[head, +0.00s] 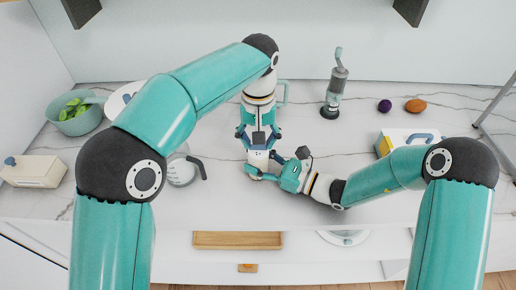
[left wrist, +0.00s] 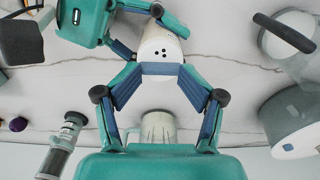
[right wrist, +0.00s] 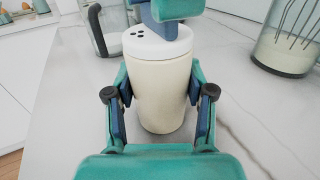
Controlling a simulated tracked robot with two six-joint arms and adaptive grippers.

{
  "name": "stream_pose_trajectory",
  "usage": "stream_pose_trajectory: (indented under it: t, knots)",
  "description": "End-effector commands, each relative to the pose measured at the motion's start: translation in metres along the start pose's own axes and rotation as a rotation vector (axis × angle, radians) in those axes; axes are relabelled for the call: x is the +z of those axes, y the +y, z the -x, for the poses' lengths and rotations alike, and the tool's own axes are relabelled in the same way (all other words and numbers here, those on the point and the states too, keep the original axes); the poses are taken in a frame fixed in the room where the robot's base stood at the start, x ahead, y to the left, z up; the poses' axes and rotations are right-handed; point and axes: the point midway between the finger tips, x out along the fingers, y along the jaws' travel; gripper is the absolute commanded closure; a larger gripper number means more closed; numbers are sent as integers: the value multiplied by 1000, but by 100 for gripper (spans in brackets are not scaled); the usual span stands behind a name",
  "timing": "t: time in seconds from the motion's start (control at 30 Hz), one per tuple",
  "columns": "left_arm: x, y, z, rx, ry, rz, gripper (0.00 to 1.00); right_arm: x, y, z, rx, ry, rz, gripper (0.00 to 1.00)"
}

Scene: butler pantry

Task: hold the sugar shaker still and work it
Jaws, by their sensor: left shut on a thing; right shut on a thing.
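The sugar shaker (head: 258,160) is a cream-white cup with a white lid with several dark holes. It stands upright on the marble counter at the middle front. My right gripper (head: 268,170) comes from the right and is shut around its body; the right wrist view shows the body (right wrist: 160,95) between the fingers. My left gripper (head: 258,141) reaches down from above and is shut on the lid (left wrist: 162,48), which shows in the left wrist view. The fingers hide part of the lid's rim and sides.
A clear jug with a dark handle (head: 182,172) stands just left of the shaker. A grinder (head: 336,88), a purple ball-like item (head: 384,105) and a brown one (head: 415,105) are behind to the right. A green pot (head: 74,122) is at left. The counter's front edge is close.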

Motion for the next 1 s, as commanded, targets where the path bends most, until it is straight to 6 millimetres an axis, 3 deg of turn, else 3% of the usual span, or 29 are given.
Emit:
stream_pose_trajectory:
  t: [0.17, 0.2, 0.27, 0.57, 0.7, 1.0]
  knots:
    - [0, 0, -4, -4, -5, -8, 53, 2, 1, 0, 5, -5, 3, 100]
    - [0, 0, -4, -4, -5, -7, 41, 2, 1, 0, 5, -5, 3, 100]
    - [0, 0, -4, -4, -5, -7, 51, 2, 1, 0, 5, -5, 3, 100]
    - [-1, 0, 0, -3, -2, -5, 55, 2, 1, 0, 4, -5, 3, 100]
    - [-1, 0, 11, -2, 0, -5, 67, 2, 1, 0, 4, -5, 3, 100]
    - [-1, 0, 36, 0, 0, -4, 67, 1, 0, 0, 2, -3, 2, 100]
